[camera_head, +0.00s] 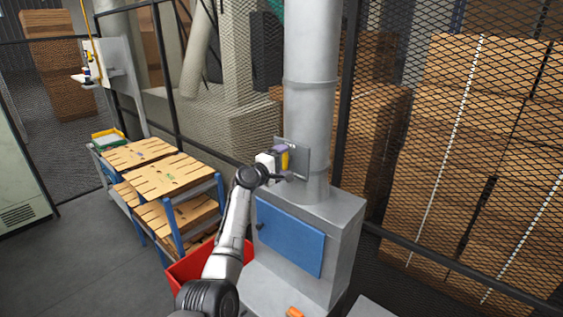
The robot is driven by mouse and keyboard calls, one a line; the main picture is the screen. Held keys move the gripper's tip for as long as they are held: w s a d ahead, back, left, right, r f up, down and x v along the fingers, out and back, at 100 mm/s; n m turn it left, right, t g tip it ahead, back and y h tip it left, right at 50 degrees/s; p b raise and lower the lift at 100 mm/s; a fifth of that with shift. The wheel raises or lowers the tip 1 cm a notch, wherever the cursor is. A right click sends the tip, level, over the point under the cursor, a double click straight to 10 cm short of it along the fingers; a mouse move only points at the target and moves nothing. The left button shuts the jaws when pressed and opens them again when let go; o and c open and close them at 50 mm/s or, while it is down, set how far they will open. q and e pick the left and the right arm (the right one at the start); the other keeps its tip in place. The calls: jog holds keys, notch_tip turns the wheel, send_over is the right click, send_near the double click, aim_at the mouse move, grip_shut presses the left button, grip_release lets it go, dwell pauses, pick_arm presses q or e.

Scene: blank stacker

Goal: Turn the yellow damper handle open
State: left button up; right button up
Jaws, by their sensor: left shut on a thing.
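The yellow damper handle (284,161) is at a grey plate (304,158) on the large vertical duct (312,92). Only a small yellow part of the handle shows, as my gripper covers the rest. My left gripper (287,166) is at the handle and shut on it. My left arm reaches up to it from the bottom of the view. The handle's exact angle is hard to tell at this size. My right gripper is not in view.
Below the duct stands a grey cabinet with a blue door (290,236). A red bin (190,267) is beside it, partly behind my arm. A blue-framed rack (172,213) with wooden boards stands left. Mesh fencing (470,140) closes off the back and right. Grey floor (85,265) is clear at left.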

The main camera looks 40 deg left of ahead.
pick_arm(q)
jog(key=o, duration=0.7)
jog(key=shift+o, duration=0.2)
jog(key=shift+s, duration=0.75)
jog(key=s+b, duration=0.3)
jog(key=s, duration=0.9)
jog(key=shift+s+a+b, duration=0.15)
jog(key=shift+a+b, duration=0.15)
jog(key=shift+b, duration=0.05)
